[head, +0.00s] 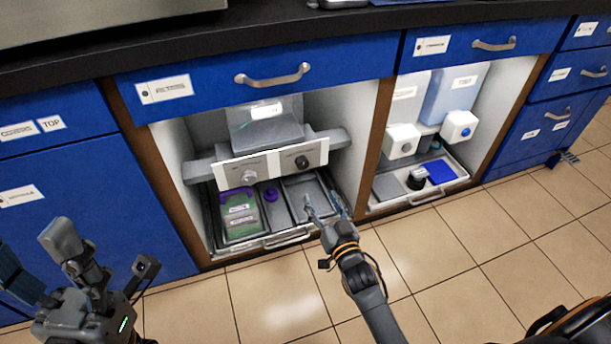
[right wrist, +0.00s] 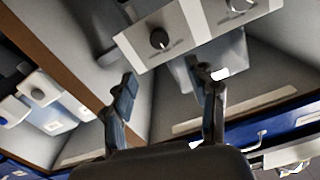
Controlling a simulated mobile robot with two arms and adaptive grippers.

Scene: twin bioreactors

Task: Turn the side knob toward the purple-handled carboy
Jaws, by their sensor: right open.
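A grey device with a pale front panel (head: 272,164) sits in the left open cabinet. The panel carries a light knob (head: 249,177) on the left and a dark knob (head: 301,162) on the right. The dark knob also shows in the right wrist view (right wrist: 159,39), ahead of the fingertips. The purple-handled carboy (head: 239,216) stands below the panel, left in the tray. My right gripper (head: 322,212) is open and empty, below and right of the dark knob, apart from it. My left gripper (head: 34,250) is at lower left, fingers spread, away from the device.
A purple cap (head: 270,195) shows beside the carboy. The pull-out tray (head: 286,237) has a bare grey section at right. A wooden divider (head: 373,140) separates the right cabinet, which holds pale containers (head: 455,92). The tiled floor (head: 280,300) in front is clear.

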